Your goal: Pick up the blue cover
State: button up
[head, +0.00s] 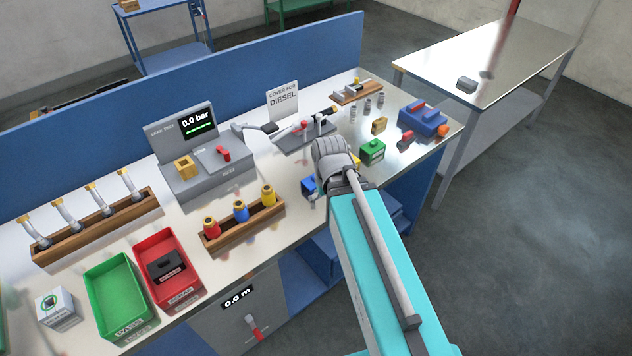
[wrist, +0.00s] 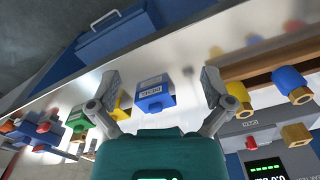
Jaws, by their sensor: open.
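The blue cover (head: 309,187) is a small blue block with a white label, standing on the metal bench top just left of my arm's end in the head view. In the wrist view the blue cover (wrist: 153,94) lies between my two spread fingers, with room on both sides. My gripper (wrist: 160,82) is open and empty. In the head view my own wrist hides most of the fingers. I cannot tell exactly how far the fingers are above the cover.
A green cover (head: 372,151) and a yellow block (head: 379,125) stand right of my wrist. Left is a wooden rack (head: 243,231) with red, blue and yellow fittings. A yellow piece (wrist: 122,104) shows near the left finger.

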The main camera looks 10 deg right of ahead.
jog(key=w+d+r+n+p, duration=0.1)
jog(key=w+r+n+p, duration=0.1)
jog(key=w+n, duration=1.7)
jog(key=n, duration=0.3)
jog(key=shift+w+d+n, duration=0.15)
jog(key=shift+w+n, duration=0.05)
jog(key=shift+n, duration=0.1)
jog(key=shift+f, duration=0.2)
notch_tip(320, 180, down, 8)
jog(key=b, duration=0.8)
jog(key=shift+f+b, duration=0.2)
jog(key=shift+b, duration=0.15)
jog(key=shift+f, duration=0.1)
jog(key=shift+w+f+b, duration=0.1)
jog(key=shift+f+b, duration=2.4)
jog(key=shift+b, duration=0.1)
